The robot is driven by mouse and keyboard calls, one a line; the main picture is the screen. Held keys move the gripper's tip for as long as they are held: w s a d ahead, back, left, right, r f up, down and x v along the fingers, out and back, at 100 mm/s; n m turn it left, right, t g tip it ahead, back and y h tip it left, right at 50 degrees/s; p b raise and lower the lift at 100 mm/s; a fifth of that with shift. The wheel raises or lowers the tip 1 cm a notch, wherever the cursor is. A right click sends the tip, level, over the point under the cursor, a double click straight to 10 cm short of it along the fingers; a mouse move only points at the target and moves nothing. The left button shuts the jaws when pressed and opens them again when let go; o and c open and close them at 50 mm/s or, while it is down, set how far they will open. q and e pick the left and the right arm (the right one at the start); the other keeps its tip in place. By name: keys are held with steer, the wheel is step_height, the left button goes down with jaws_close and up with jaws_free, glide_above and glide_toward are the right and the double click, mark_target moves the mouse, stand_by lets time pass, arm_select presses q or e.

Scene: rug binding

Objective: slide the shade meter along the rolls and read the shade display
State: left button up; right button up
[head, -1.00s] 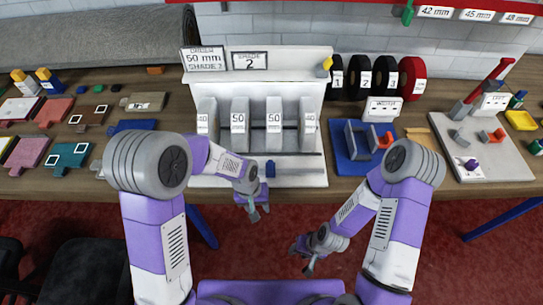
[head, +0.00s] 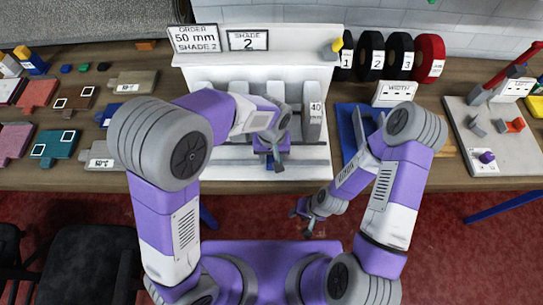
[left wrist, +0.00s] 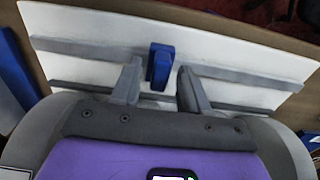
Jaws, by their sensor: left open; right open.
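A blue block, apparently the shade meter (left wrist: 162,56), sits on the white base (left wrist: 230,55) by its grey rails in the left wrist view. My left gripper (left wrist: 160,68) is open, its fingers on either side of the block; I cannot tell whether they touch it. In the head view my left gripper (head: 277,160) is low at the front of the white rack (head: 300,73). The arm hides most of the grey rolls; one marked 40 (head: 312,112) shows. The shade display (head: 248,40) reads 2. My right gripper (head: 304,222) is open and empty before the table.
An order sign (head: 195,38) reads 50 mm, shade 2. Black and red numbered rolls (head: 430,57) stand right of the rack, behind a width box (head: 394,94). A grey board (head: 490,140) lies far right. Coloured swatches (head: 60,145) lie on the left.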

arm_select(q)
steer(key=shift+w+f, duration=0.1)
steer(key=shift+f, duration=0.25)
arm_select(e)
steer(key=shift+w, duration=0.1)
arm_select(q)
jaws_close()
steer(key=shift+d, duration=0.55)
jaws_free()
arm_select(e)
steer(key=shift+r, duration=0.1)
arm_select(q)
step_height(320, 180, up, 8)
steer(key=p, duration=0.1)
steer(key=shift+f+p, duration=0.15)
steer(key=shift+p, duration=0.15)
arm_select(e)
steer(key=shift+r, duration=0.65)
